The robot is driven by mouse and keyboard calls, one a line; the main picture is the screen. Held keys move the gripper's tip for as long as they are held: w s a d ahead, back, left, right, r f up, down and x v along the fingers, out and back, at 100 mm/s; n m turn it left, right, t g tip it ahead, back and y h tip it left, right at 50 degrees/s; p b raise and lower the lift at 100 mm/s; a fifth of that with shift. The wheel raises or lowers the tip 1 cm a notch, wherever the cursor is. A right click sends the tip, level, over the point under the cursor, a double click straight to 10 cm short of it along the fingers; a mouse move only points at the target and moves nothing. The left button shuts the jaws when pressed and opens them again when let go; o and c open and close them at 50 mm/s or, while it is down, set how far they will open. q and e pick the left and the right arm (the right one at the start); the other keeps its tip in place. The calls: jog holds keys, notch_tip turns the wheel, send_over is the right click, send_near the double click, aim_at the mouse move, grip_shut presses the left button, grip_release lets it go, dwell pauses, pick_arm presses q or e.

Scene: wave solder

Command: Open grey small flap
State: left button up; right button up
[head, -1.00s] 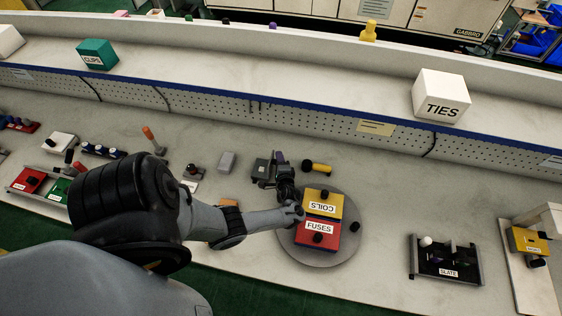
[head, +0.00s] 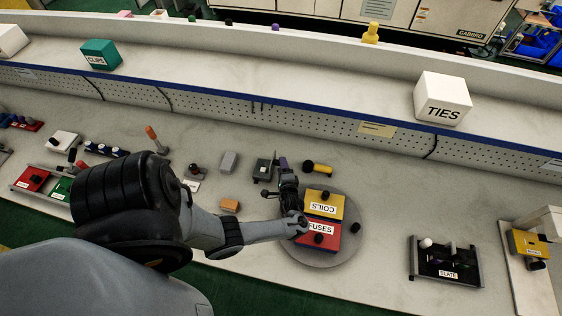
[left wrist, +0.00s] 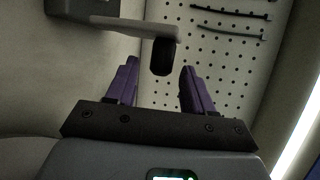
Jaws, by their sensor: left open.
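The small grey box (head: 263,169) sits on the bench beside the left gripper's fingertips. In the left wrist view its dark grey body (left wrist: 85,8) is at the top left. A pale grey flap (left wrist: 137,26) reaches right from it, with a black knob (left wrist: 162,56) at its end. My left gripper (head: 283,164) is open, its purple fingers (left wrist: 160,75) apart. The knob appears between the fingertips in that view; I cannot tell whether they touch it. The flap's angle is unclear in the head view. My right gripper is out of view.
A turntable (head: 347,254) with yellow COILS (head: 325,199) and red FUSES (head: 322,231) lies close to my left wrist. A yellow cylinder (head: 320,168) is right of the fingers. A grey block (head: 228,161) and orange block (head: 230,205) lie left. A perforated panel (head: 215,98) stands behind.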

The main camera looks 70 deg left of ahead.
pick_arm(q)
jog(key=w+v, duration=0.1)
jog(key=v, duration=0.5)
jog(key=shift+s+d, duration=0.25)
jog(key=shift+s, duration=0.3)
jog(key=s+r+m+p, duration=0.1)
jog(key=s+r+p, duration=0.1)
jog(key=s+p, duration=0.35)
jog(key=w+d+r+t+h+p, duration=0.25)
jog(key=d+r+h, duration=0.35)
jog(key=d, duration=0.3)
jog(key=w+d+r+t+h+p, duration=0.2)
jog(key=w+d+r+h, duration=0.2)
jog(key=d+r+h, duration=0.4)
jog(key=s+d+r+n+g, duration=0.1)
jog(key=s+d+r, duration=0.2)
jog(key=d+r, duration=0.2)
jog(key=s+d+r+n+g+h, duration=0.1)
jog(key=s+d+r+g, duration=0.1)
jog(key=d+r, duration=0.3)
jog(key=shift+s+d, duration=0.7)
